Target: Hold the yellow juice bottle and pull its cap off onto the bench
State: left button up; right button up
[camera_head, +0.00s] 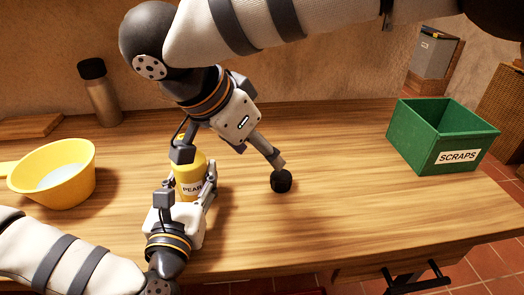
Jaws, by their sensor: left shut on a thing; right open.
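The yellow juice bottle (189,180), labelled PEAR, stands upright on the bench (330,150). My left gripper (190,192), low at the left, is shut around its body. My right gripper (230,158) comes down from above with its fingers spread wide and nothing between them. Its left finger is in front of the bottle's top, so the mouth is hidden. A black round cap (281,182) is at the bench surface right of the bottle, directly below the right finger's tip. I cannot tell whether that finger touches it.
A yellow pan (72,190) with pale contents stands at the left. Behind it are a steel flask (100,98) with a dark lid and a wooden board (30,127). A green SCRAPS crate (415,142) stands at the right. The bench between cap and crate is clear.

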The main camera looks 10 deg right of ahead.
pick_arm(q)
jog(key=o, duration=1.6)
jog(key=s, duration=0.3)
jog(key=s+a, duration=0.1)
jog(key=s, duration=0.6)
jog(key=shift+s+a+f, duration=0.1)
jog(key=shift+s+a, duration=0.1)
jog(key=shift+s, duration=0.2)
jog(key=shift+s+a, duration=0.1)
jog(key=shift+s, duration=0.5)
